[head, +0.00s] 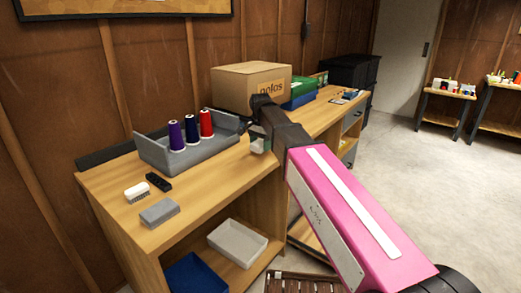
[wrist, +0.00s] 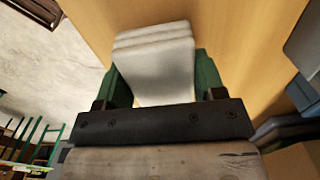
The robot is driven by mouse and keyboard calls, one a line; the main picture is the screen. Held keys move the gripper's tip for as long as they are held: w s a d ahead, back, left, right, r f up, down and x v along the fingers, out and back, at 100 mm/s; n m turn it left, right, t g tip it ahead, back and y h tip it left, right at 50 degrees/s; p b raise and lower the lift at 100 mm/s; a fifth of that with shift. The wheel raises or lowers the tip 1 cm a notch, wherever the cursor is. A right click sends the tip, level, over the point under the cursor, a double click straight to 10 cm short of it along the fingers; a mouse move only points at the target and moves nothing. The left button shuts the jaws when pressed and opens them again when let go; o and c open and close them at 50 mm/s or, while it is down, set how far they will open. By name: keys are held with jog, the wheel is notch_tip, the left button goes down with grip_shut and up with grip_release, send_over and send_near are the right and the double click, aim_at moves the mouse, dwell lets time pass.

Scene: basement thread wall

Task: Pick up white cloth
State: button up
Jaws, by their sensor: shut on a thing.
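The white cloth (wrist: 155,65) is a folded, layered pad between the two green fingers of my gripper (wrist: 163,82) in the wrist view. The fingers touch it on both sides, and the gripper is shut on it. In the head view my gripper (head: 258,143) is near the front edge of the wooden bench (head: 215,180), just right of the grey tray. Only a small pale bit of the cloth shows there, and my arm hides much of the area. I cannot tell how far the cloth is above the bench top.
A grey tray (head: 170,158) holds purple, dark blue and red thread spools. A white brush (head: 137,191), a black object (head: 158,182) and a grey block (head: 159,212) lie at the bench's near end. A cardboard box (head: 235,85) stands behind my gripper. Open floor (head: 440,190) lies to the right.

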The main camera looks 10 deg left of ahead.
jog(key=s+r, duration=0.8)
jog(key=s, duration=0.3)
jog(key=shift+s+d, duration=0.35)
jog(key=shift+d, duration=0.05)
jog(key=shift+o, duration=0.3)
jog(key=shift+r, duration=0.1)
